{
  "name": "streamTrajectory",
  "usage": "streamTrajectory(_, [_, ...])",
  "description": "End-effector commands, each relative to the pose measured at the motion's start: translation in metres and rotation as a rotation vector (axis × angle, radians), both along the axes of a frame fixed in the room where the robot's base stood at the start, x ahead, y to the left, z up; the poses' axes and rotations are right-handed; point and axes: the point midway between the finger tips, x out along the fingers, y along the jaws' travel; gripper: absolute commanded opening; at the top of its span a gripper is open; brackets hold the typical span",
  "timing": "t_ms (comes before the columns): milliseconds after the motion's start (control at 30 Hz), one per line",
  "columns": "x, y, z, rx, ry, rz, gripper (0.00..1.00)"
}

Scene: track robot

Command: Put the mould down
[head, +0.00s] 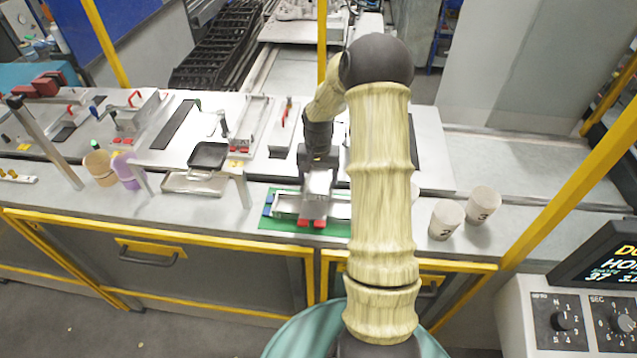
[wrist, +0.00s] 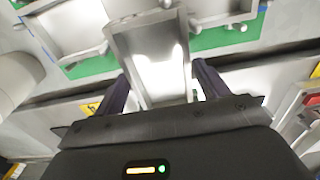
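A grey metal mould (head: 317,193) hangs below my gripper (head: 320,160) in the head view, over the front of the bench. In the wrist view the mould (wrist: 150,60) is a bright, shallow metal trough between the two dark fingers of my gripper (wrist: 160,80), which look closed against its sides. Beneath it is a green mat (head: 270,224) with another metal piece (head: 286,203), red blocks (head: 304,223) and a blue block (head: 268,208). I cannot tell whether the held mould touches anything below. My arm hides the mat's right part.
Two numbered grey cups (head: 446,220) stand right of my arm. A dark square pan (head: 209,156) and a purple cup (head: 127,171) stand to the left. Metal fixtures (head: 249,127) lie behind. Yellow posts (head: 570,172) rise around the bench.

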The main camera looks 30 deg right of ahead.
Motion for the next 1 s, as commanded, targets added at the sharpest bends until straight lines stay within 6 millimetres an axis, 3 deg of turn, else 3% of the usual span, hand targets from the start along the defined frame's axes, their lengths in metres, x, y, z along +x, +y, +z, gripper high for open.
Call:
streamTrajectory(33, [0.000,0.000,0.000,0.000,0.000,0.000,0.64])
streamTrajectory(200, [0.000,0.000,0.000,0.000,0.000,0.000,0.30])
streamTrajectory(300, [0.001,0.000,0.001,0.000,-0.002,0.000,0.16])
streamTrajectory(667, [0.001,-0.001,0.012,-0.002,-0.005,-0.001,0.16])
streamTrajectory(1000, [0.002,-0.001,0.070,-0.004,-0.008,0.000,0.16])
